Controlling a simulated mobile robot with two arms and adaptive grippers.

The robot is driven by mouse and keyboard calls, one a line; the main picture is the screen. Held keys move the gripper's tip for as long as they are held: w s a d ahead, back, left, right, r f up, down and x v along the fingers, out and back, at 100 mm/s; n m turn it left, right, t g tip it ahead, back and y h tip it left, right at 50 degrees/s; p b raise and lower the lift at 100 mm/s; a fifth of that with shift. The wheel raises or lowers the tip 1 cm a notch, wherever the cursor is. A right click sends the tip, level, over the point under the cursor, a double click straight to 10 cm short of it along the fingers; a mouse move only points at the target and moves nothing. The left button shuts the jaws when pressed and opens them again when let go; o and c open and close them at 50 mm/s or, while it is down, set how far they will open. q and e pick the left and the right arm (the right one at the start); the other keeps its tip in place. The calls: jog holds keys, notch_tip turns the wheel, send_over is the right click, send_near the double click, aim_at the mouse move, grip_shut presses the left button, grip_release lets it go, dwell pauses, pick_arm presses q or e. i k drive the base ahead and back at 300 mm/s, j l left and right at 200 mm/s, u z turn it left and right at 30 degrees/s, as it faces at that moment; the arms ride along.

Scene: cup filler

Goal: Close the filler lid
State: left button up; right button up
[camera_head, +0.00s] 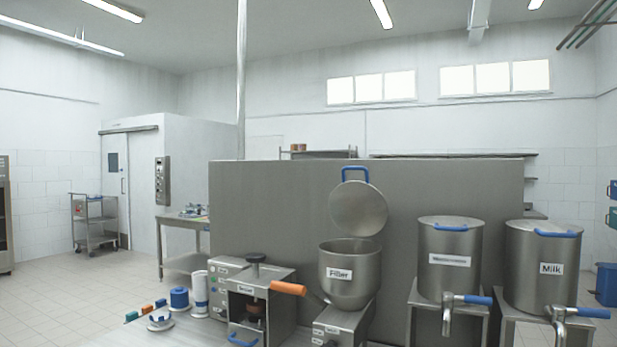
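The filler (349,278) is a steel bowl with a "Filler" label, standing on a steel base right of centre in the head view. Its round lid (358,209) is tilted up and open behind the bowl's rim. A blue handle (355,171) sticks up at the lid's top edge. Neither of my grippers is in view.
A sealer machine (254,290) with an orange handle (288,288) stands left of the filler. A labelled steel pot (449,243) and a milk pot (541,250) with taps stand to the right. A grey partition (280,205) is behind. Small items sit on the table at left.

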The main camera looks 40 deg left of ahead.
aim_at(357, 210)
jog(key=u, duration=1)
